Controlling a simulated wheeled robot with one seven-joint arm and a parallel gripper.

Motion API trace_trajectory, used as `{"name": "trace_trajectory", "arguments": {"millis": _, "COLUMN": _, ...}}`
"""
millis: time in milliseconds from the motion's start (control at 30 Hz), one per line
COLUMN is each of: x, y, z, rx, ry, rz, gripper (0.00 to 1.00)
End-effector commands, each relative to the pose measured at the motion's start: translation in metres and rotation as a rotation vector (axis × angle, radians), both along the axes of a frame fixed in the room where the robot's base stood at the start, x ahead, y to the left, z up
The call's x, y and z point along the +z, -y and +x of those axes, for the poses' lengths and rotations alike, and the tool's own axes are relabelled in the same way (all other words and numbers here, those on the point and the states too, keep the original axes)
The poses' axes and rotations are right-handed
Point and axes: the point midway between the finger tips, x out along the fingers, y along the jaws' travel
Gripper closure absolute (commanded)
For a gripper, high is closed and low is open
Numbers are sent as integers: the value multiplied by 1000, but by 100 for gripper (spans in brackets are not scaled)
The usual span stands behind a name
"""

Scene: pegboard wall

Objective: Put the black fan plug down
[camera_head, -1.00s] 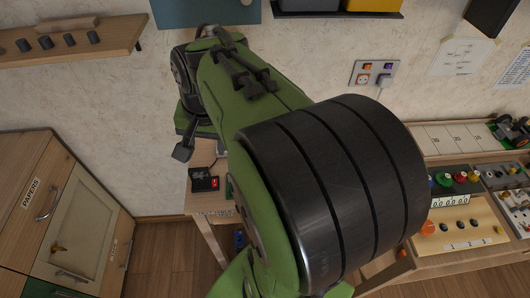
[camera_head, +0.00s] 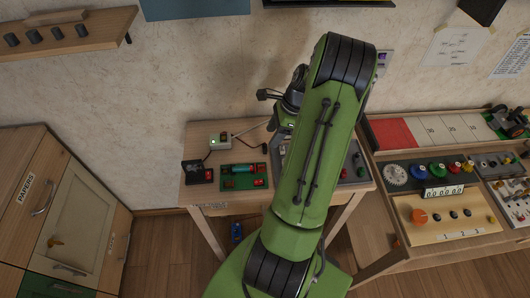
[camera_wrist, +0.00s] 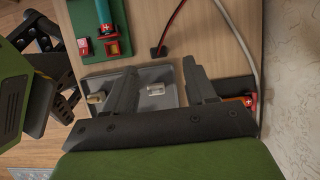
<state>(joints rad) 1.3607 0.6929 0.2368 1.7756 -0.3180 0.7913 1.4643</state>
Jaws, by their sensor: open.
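A small black plug (camera_wrist: 158,52), on the end of a red and black cable, lies on the wooden table top just beyond my fingertips in the wrist view. It looks like the black fan plug and is apart from both fingers. My gripper (camera_wrist: 160,66) is open, one finger on each side of a gap, with nothing held. In the head view my gripper (camera_head: 284,130) is low over the back of the small table, partly hidden by my arm. A grey panel with a white switch (camera_wrist: 156,88) shows between my fingers.
A green battery board (camera_head: 245,177), a black box with a red switch (camera_head: 199,173) and a white box with a green light (camera_head: 219,142) stand on the small table. A white cable (camera_wrist: 238,40) runs near the wall. A workbench (camera_head: 440,195) stands at right.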

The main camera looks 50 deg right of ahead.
Motion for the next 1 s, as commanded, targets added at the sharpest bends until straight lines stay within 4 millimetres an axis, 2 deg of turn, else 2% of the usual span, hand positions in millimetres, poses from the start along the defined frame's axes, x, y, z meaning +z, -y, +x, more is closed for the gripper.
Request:
{"name": "trace_trajectory", "arguments": {"millis": 300, "x": -48, "y": -15, "z": 14, "rx": 1, "ry": 0, "rz": 0, "gripper": 45}}
{"name": "trace_trajectory", "arguments": {"millis": 567, "x": -50, "y": -16, "z": 16, "rx": 1, "ry": 0, "rz": -2, "gripper": 45}}
{"name": "trace_trajectory", "arguments": {"millis": 933, "x": -50, "y": -16, "z": 16, "rx": 1, "ry": 0, "rz": -2, "gripper": 100}}
{"name": "trace_trajectory", "arguments": {"millis": 1000, "x": -50, "y": -16, "z": 16, "rx": 0, "ry": 1, "rz": -2, "gripper": 100}}
